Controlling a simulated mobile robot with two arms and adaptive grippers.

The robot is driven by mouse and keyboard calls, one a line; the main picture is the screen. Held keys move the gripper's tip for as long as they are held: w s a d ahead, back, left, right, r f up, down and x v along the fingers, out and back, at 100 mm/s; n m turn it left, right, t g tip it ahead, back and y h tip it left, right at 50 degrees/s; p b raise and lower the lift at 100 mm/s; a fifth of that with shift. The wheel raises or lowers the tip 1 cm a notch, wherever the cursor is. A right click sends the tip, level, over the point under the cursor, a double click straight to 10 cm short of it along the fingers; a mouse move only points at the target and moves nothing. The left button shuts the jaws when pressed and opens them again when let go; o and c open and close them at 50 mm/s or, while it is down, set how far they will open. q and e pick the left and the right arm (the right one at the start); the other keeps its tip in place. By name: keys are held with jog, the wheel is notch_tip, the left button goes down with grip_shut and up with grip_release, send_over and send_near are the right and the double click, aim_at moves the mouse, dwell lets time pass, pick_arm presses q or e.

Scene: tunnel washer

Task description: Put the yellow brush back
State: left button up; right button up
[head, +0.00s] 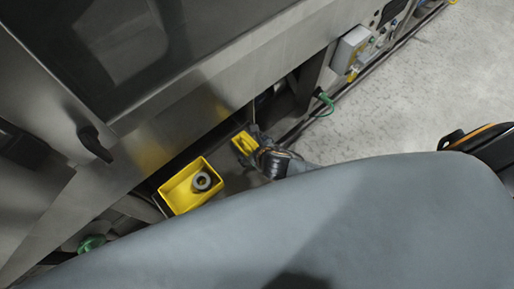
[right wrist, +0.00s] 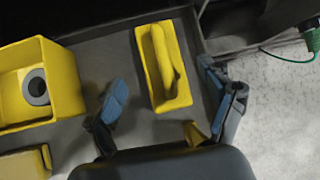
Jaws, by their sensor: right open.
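The yellow brush (right wrist: 165,68) lies on a dark grey shelf, its raised yellow handle running lengthwise along its top. In the head view the brush (head: 243,143) shows at the low front of the washer, partly covered by my right gripper (head: 254,142). In the right wrist view my right gripper (right wrist: 163,80) is open, with one blue-padded finger on each side of the brush's near part. Gaps show between the fingers and the brush. My left gripper is not in view.
A yellow bin (head: 180,190) holding a grey ring-shaped roll (head: 202,181) stands left of the brush. Another yellow piece (right wrist: 25,163) shows at the wrist view's lower left. A green hose (head: 325,103) hangs to the right. The washer's steel front overhangs the shelf.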

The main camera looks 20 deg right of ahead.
jog(key=v, duration=0.5)
jog(key=shift+r+p, duration=0.1)
jog(key=shift+p, duration=0.25)
jog(key=shift+s+d, duration=0.1)
jog(key=shift+s, duration=0.05)
